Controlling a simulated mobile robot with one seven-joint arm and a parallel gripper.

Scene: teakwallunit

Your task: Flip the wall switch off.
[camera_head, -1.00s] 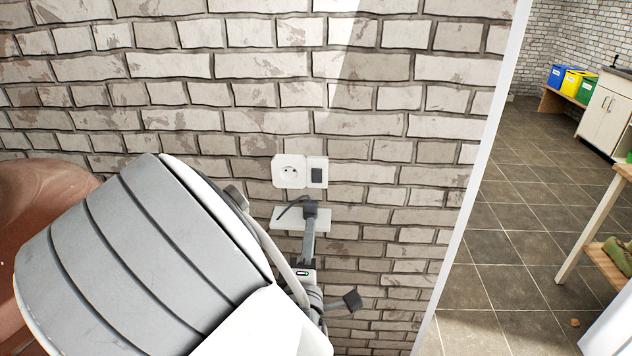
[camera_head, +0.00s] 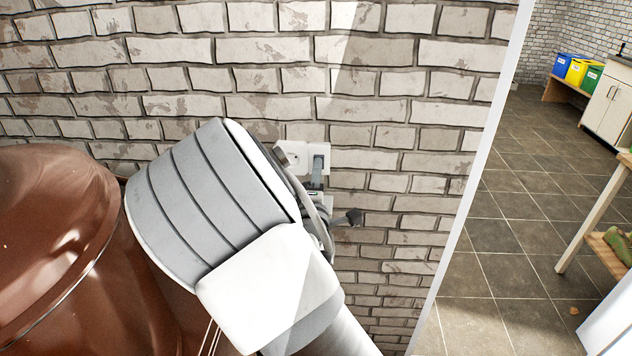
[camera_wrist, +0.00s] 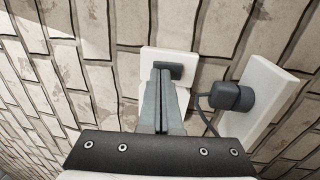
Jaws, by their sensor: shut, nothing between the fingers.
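The wall switch is a white plate with a dark rocker on the brick wall. My gripper (camera_head: 318,159) is in front of the switch and hides most of the rocker in the head view. In the wrist view my gripper (camera_wrist: 164,69) has its fingers together and empty, tips at the rocker's lower edge. I cannot tell whether they touch it.
The wrist view shows a white plate with a black plug (camera_wrist: 232,97) and a cord right of my fingers. A large brown rounded object (camera_head: 55,240) stands at left. A tiled floor (camera_head: 500,240) lies open at right.

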